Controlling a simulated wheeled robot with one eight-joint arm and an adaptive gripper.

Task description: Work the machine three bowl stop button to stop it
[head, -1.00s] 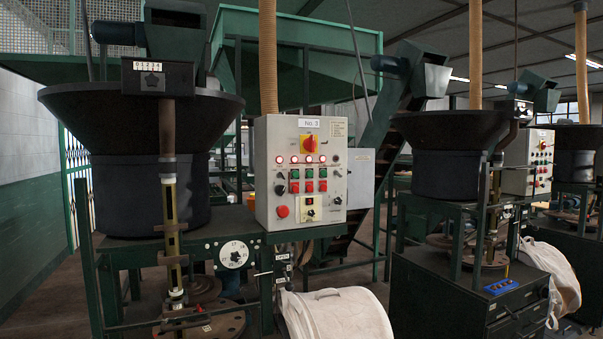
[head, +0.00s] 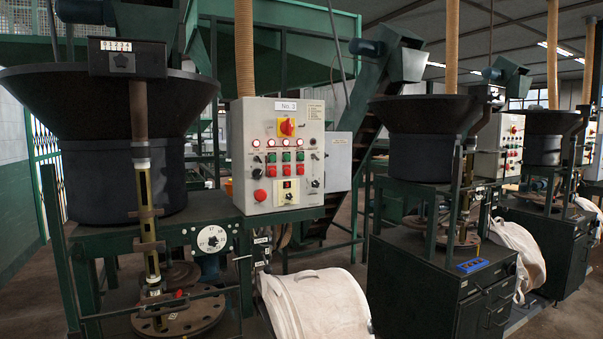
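The grey control panel (head: 240,130) labelled "No. 3" (head: 287,106) stands left of centre in the head view. Its front has a row of lit red lamps (head: 285,143), a row of green buttons (head: 286,156) and a row of red buttons (head: 286,169) below. The small labels are too small to read, so I cannot tell which red button is the bowl stop. A larger red mushroom button (head: 259,196) sits at lower left. A red rotary switch on yellow (head: 288,126) sits near the top. My gripper is not in view.
A big black bowl (head: 110,110) stands left of the panel on a green frame. A white bag (head: 318,305) bulges in front below the panel. A second machine's dark cabinet (head: 420,285) stands to the right. Floor shows between the bag and that cabinet.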

